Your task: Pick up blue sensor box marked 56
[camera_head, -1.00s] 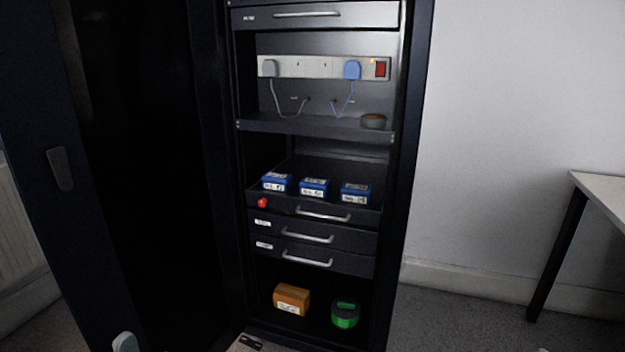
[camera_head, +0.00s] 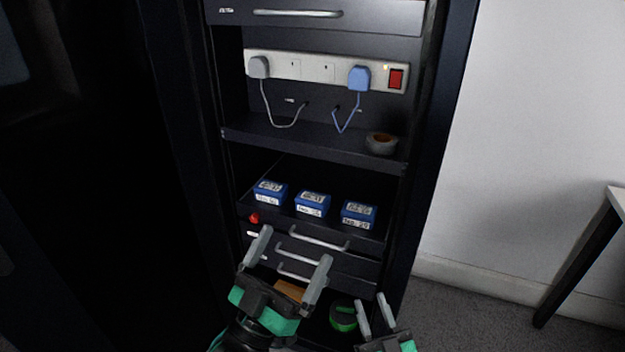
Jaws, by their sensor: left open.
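Three blue sensor boxes with white labels sit in a row in an open drawer (camera_head: 283,222) of the dark cabinet: a left box (camera_head: 270,193), a middle box (camera_head: 312,204) and a right box (camera_head: 358,214). The label numbers are too small to read, so I cannot tell which is 56. My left gripper (camera_head: 290,252) is open and empty, in front of and below the left and middle boxes, apart from them. My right gripper (camera_head: 372,316) is lower and further right, its two fingers apart with nothing between them.
A shelf (camera_head: 310,147) above the boxes holds a round tape-like roll (camera_head: 381,144). A power strip (camera_head: 310,68) with plugs is behind. Below are closed drawers, a partly hidden orange box (camera_head: 290,290) and a green round item (camera_head: 342,317). A white table (camera_head: 619,200) stands at right.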

